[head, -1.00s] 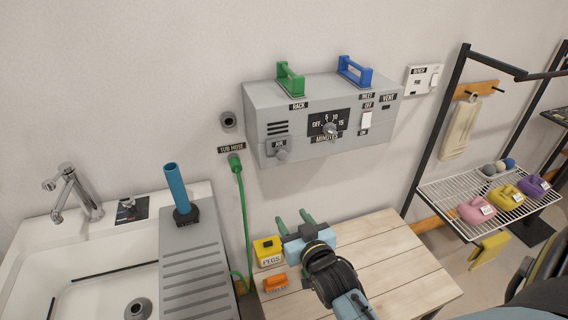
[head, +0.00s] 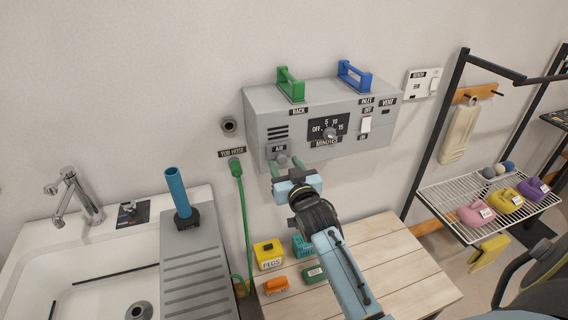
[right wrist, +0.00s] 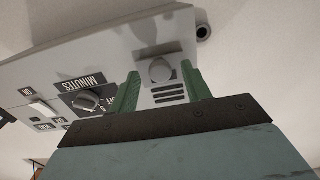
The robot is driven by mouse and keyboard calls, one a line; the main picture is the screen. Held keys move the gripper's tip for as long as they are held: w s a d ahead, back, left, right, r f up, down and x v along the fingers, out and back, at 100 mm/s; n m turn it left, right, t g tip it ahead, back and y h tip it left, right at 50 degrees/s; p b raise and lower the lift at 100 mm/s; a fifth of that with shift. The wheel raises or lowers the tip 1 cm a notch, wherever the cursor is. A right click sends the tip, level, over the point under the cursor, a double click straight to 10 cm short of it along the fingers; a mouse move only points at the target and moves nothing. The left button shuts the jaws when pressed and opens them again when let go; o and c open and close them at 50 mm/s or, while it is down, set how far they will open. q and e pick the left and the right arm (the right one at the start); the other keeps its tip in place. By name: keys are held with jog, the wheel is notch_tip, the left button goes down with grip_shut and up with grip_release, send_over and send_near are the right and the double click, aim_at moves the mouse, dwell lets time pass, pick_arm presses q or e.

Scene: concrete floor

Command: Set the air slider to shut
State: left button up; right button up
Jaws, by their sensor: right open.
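The air slider's round grey knob (head: 282,160) sits by the AIR label at the lower left of the grey wall box (head: 262,118)'s front. Its setting cannot be read. In the right wrist view the knob (right wrist: 161,70) stands on a grey plate above a row of dark vent slots. My right gripper (head: 285,167), with green fingers, is open just in front of the knob in the head view. In the right wrist view one finger appears on each side of the knob; whether they touch it cannot be told. My left gripper is not in view.
The box also carries a MINUTES dial (head: 330,132), a white switch (head: 366,124), and green (head: 290,84) and blue (head: 354,75) handles on top. A green hose (head: 241,200) hangs at left. The wooden table (head: 400,262) below holds a yellow PEGS box (head: 268,254) and small items.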

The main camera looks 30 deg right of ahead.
jog(key=shift+w+d, duration=0.2)
jog(key=shift+w, duration=0.45)
grip_shut()
